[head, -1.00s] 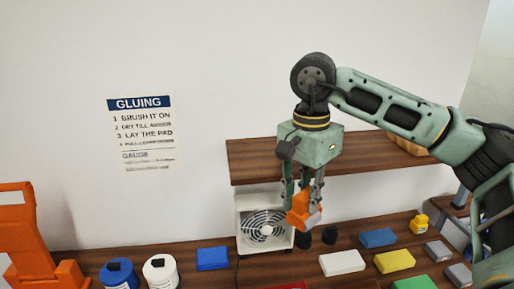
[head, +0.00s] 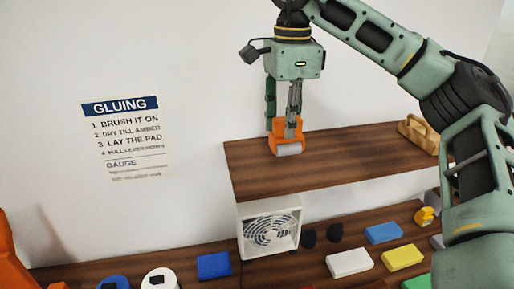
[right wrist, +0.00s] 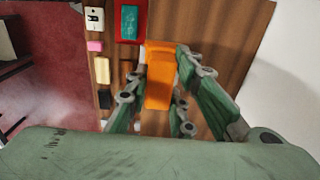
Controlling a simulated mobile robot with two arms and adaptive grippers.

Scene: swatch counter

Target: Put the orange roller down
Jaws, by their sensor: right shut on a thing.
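The orange roller (head: 287,130) has an orange body and a grey-white roll at its lower end. My right gripper (head: 288,116) is shut on it from above. The roller is at the left part of the wooden shelf (head: 335,160), in front of the wall. I cannot tell whether it touches the shelf top. In the right wrist view the orange roller (right wrist: 160,75) sits between the fingers, with brown wood behind it. My left gripper is not in view.
A wooden-handled thing (head: 418,134) stands at the shelf's right end. Below are a white fan box (head: 268,228), blue (head: 383,233), white (head: 349,262) and yellow (head: 402,257) blocks, and lidded pots. The shelf's middle is clear. A gluing sign (head: 125,138) hangs on the wall.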

